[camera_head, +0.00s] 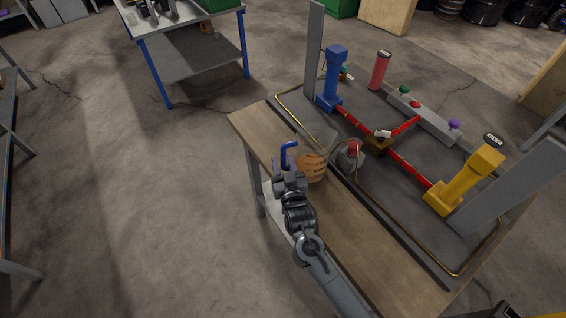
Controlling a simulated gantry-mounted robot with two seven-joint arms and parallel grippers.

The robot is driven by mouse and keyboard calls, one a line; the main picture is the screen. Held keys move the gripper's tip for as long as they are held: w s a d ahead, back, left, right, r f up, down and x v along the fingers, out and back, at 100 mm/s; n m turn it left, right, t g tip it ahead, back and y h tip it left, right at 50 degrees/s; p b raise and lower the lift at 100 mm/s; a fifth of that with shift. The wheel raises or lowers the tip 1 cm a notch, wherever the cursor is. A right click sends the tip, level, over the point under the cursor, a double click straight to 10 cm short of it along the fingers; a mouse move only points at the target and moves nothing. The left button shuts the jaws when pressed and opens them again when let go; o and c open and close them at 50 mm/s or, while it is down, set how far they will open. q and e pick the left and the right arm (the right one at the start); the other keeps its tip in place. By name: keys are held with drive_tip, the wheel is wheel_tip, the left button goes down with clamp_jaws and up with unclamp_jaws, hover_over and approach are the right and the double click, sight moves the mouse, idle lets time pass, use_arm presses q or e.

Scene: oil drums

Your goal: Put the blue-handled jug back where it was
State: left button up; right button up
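The clear jug (313,164) with orange liquid and measuring marks has a blue handle (285,153) on its left side. It is at the left part of the wooden workbench (375,240) and looks about upright. I cannot tell whether its base touches the bench top. My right gripper (288,164) is at the handle, with its fingers around the handle's lower part. Whether they are closed on it is too small to tell. The gripper hides the handle's lower end. My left gripper is not in view.
A small clear flask with a red top (351,156) stands close right of the jug. Behind are red pipes (408,170), a blue post (332,78), a yellow post (465,180) and a red cylinder (380,70). The bench's front right is clear.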

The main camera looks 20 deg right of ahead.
drive_tip(key=shift+o, duration=0.4)
drive_tip(key=shift+r, duration=0.1)
drive_tip(key=shift+s, duration=0.15)
drive_tip(key=s+p, duration=0.1)
drive_tip(key=s, duration=0.9)
drive_tip(key=shift+s+a+p, duration=0.15)
drive_tip(key=shift+s+p, duration=0.05)
drive_tip(key=shift+p, duration=0.2)
drive_tip(key=shift+s, duration=0.65)
drive_tip(key=c, duration=0.3)
